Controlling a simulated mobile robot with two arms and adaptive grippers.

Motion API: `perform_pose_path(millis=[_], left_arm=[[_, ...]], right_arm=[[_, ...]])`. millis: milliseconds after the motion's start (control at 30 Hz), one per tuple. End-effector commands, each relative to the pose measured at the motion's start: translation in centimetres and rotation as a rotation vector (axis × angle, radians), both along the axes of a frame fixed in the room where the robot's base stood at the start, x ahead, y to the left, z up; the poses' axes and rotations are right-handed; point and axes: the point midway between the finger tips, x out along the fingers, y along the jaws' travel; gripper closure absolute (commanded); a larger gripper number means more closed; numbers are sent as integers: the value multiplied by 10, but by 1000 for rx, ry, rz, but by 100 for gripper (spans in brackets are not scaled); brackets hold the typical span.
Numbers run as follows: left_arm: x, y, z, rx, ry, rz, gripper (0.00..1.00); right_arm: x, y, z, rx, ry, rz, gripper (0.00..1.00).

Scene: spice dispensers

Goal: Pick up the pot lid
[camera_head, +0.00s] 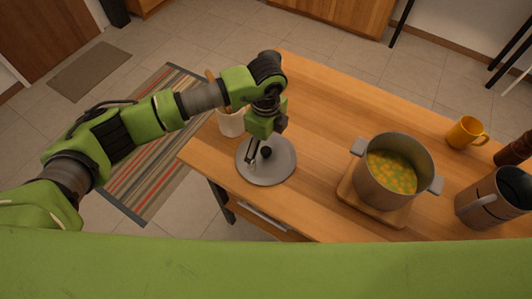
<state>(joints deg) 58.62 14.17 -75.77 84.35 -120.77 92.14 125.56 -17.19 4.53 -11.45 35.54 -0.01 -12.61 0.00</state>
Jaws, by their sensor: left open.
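The pot lid (278,171) is a grey disc with a dark round knob (266,153). It lies on the left part of the wooden table. My left gripper (258,152) points down over the lid, open, with its fingers close to the knob. I cannot tell whether they touch it. The grey pot (383,196) stands uncovered on a wooden board to the right, with yellow, orange and green food inside. My right gripper is not in view.
A light utensil crock (231,123) stands behind the lid, partly hidden by my arm. A yellow mug (465,132), a grey jug (485,208) and a dark brown mill (515,149) stand at the right. The table (325,120) between lid and mug is clear behind the pot.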

Motion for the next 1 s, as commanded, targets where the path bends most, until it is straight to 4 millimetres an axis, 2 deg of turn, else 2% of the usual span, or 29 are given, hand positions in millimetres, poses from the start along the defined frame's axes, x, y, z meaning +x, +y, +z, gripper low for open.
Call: perform_pose_path(millis=[167,400,467,700,767,1000], left_arm=[[0,-1,-19,0,1,0,10],[0,0,-22,-1,0,0,10],[0,0,-21,-1,0,0,23],[0,0,-22,-1,1,0,86],[-1,0,-22,0,1,0,100],[-2,1,-24,3,4,0,100]], right_arm=[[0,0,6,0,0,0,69],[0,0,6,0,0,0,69],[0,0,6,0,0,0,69],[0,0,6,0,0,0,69],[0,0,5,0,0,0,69],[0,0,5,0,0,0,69]])
